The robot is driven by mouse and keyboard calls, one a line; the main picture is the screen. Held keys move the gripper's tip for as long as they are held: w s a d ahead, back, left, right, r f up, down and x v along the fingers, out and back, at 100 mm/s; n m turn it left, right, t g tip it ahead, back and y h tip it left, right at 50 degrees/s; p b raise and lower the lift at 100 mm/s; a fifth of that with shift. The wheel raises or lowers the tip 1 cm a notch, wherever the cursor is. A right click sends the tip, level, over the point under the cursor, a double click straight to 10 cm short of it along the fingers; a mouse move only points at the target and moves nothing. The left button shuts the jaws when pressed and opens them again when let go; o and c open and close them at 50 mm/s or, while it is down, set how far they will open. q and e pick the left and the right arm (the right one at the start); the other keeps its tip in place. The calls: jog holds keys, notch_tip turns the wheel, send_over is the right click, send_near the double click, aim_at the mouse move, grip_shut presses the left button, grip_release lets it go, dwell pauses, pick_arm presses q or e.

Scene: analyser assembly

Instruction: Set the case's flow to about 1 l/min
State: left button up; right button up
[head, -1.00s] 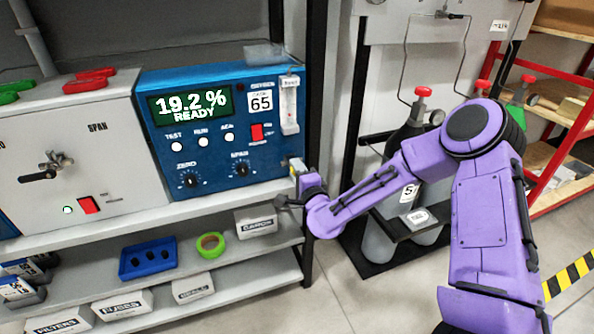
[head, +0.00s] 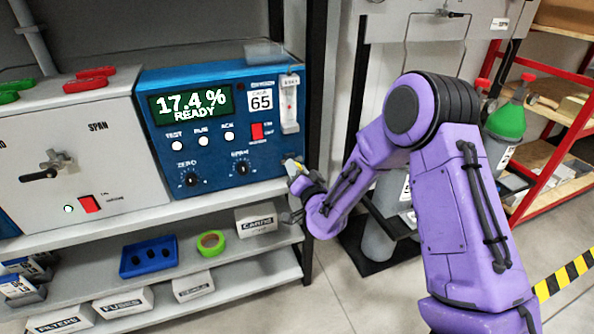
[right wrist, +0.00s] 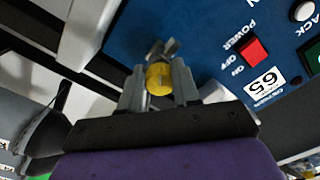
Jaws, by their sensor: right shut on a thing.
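The case (head: 215,150) is a blue analyser on the upper shelf, with a green display (head: 190,103) reading 17.4 % READY and a label (head: 261,99) with 65. A pale upright flow meter (head: 289,104) is at its right end; its reading is too small to tell. My right gripper (head: 293,169) is at the lower right corner of the case. In the right wrist view its fingers (right wrist: 158,88) are shut on a round yellow knob (right wrist: 158,77), with a grey metal piece just beyond it. My left gripper is not in view.
A red power switch (head: 257,131) and two black knobs, ZERO (head: 191,179) and SPAN (head: 242,168), are on the case front. A grey SPAN cabinet (head: 75,155) stands to the left. A dark shelf post (head: 315,120) is close beside my gripper. A green-topped cylinder (head: 507,122) stands right.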

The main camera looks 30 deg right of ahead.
jog(key=shift+n, duration=0.5)
jog(key=o, duration=1.1)
jog(key=shift+c, duration=0.2)
jog(key=b+v, duration=0.1)
jog(key=v, duration=0.9)
jog(key=shift+s, duration=0.3)
